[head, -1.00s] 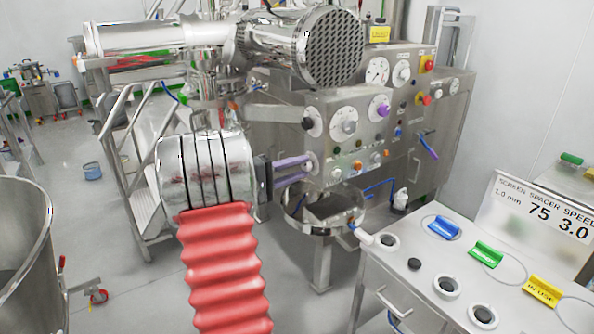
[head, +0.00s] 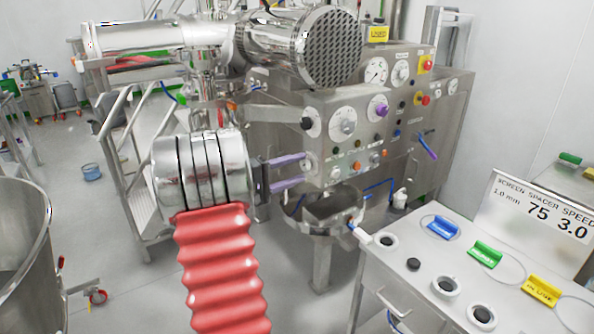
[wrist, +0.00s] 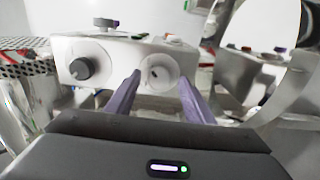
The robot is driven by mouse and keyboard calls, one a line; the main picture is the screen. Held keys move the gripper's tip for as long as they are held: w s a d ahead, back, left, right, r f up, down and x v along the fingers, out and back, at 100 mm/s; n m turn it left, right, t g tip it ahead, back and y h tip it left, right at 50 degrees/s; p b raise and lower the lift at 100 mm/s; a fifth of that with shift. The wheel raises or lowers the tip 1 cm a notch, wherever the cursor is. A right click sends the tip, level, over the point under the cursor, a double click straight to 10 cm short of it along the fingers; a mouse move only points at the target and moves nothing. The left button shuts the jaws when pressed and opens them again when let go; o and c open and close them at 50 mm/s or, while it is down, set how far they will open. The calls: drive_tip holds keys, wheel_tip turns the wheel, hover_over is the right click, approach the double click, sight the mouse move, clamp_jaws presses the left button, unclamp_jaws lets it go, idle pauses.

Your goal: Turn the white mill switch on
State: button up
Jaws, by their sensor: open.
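A white round switch (head: 309,164) sits low on the left part of the steel machine's front panel. My gripper (head: 304,169) has two purple fingers, one above the other in the head view, pointing right at the panel. It is open, with nothing clearly held. In the wrist view my gripper (wrist: 162,82) has its fingers either side of the disc; contact cannot be told.
A black knob (head: 308,123), a grey knob (head: 347,125) and a purple knob (head: 381,109) are close by on the panel. A steel bowl (head: 322,210) is below. A bench (head: 400,285) with coloured tags stands right.

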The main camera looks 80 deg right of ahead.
drive_tip(key=v, duration=1.3)
drive_tip(key=shift+f, duration=0.1)
drive_tip(key=s+a+f+n+t+y, duration=0.25)
drive_tip(key=a+f+y, duration=0.2)
drive_tip(key=f, duration=0.45)
drive_tip(key=w+a+f+n+t+y, duration=0.1)
drive_tip(key=w+a+f+t+y, duration=0.15)
drive_tip(key=a, duration=0.95)
drive_tip(key=w+a+r+n+t+y, duration=0.1)
drive_tip(key=w+a+t+y, duration=0.2)
drive_tip(key=a, duration=0.8)
drive_tip(key=w+a+r+n+t+y, duration=0.1)
drive_tip(key=w+a+t, duration=0.3)
drive_tip(key=a, duration=0.8)
drive_tip(key=s+a+r+n+t+y, duration=0.1)
drive_tip(key=a+r+t, duration=0.1)
drive_tip(key=a, duration=0.5)
drive_tip(key=a+r+n+t+y, duration=0.1)
drive_tip(key=a+r+n+t, duration=0.1)
drive_tip(key=a+r, duration=0.3)
drive_tip(key=shift+s+a+t+y, duration=0.35)
drive_tip(key=shift+a+t, duration=0.35)
drive_tip(key=shift+a, duration=0.35)
